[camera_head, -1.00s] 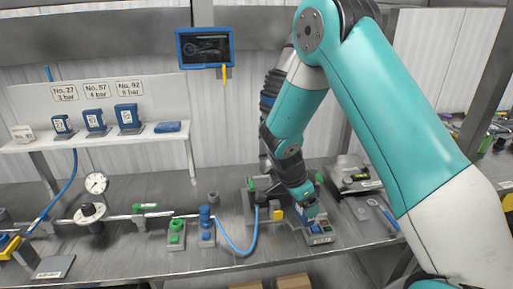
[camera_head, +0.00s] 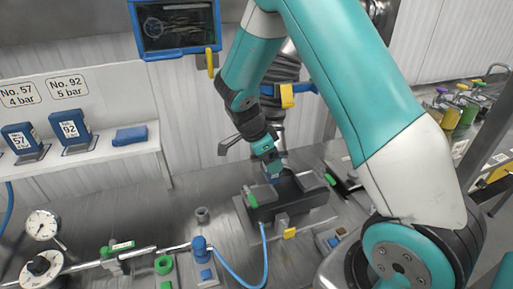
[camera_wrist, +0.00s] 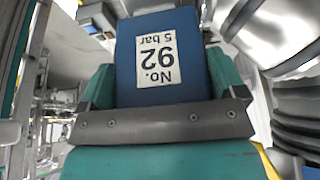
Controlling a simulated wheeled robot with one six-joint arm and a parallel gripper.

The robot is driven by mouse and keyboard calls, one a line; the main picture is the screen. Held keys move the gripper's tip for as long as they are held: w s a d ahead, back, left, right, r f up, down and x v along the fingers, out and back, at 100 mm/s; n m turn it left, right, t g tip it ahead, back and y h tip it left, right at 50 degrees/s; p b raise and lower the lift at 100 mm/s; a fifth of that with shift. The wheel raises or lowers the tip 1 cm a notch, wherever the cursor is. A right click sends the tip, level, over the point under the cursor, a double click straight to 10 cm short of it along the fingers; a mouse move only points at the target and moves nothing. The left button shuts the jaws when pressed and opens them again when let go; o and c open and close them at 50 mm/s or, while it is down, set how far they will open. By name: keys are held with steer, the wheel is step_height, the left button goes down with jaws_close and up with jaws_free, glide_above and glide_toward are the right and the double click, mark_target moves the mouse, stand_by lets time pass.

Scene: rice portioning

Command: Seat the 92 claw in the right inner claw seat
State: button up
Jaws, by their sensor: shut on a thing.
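My gripper (camera_head: 272,165) is shut on the blue 92 claw (camera_wrist: 158,35). In the wrist view the claw's white label reads "No. 92, 5 bar" upside down, and the claw sits between the teal fingers. In the head view only a little blue of the claw shows at the fingertips, over the dark fixture (camera_head: 290,207) with green end pieces. Whether the claw touches the fixture cannot be told. The right inner claw seat is not clearly visible from here; the gripper and the fixture's walls hide it.
Blue blocks marked 57 (camera_head: 21,139) and 92 (camera_head: 70,128) stand on the white shelf at left. A blue hose (camera_head: 240,279) curves before the fixture. A gauge (camera_head: 42,224) and a blue-topped valve (camera_head: 200,249) stand left. A screen (camera_head: 176,28) hangs above.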

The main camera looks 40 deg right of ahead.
mark_target(264, 169)
steer(key=shift+w+a+f+b, duration=0.1)
steer(key=shift+f+b, duration=0.25)
steer(key=shift+f, duration=0.15)
steer(key=shift+w+a+f+b, duration=0.1)
steer(key=shift+f+b, duration=0.25)
steer(key=shift+f, duration=0.15)
steer(key=shift+d+f+b, duration=0.1)
steer(key=shift+f+b, duration=0.55)
steer(key=shift+f, duration=0.5)
steer(key=shift+f+b, duration=0.65)
steer(key=shift+b, duration=0.25)
steer(key=o, duration=1.1)
steer(key=shift+c, duration=0.2)
steer(key=shift+s, duration=0.1)
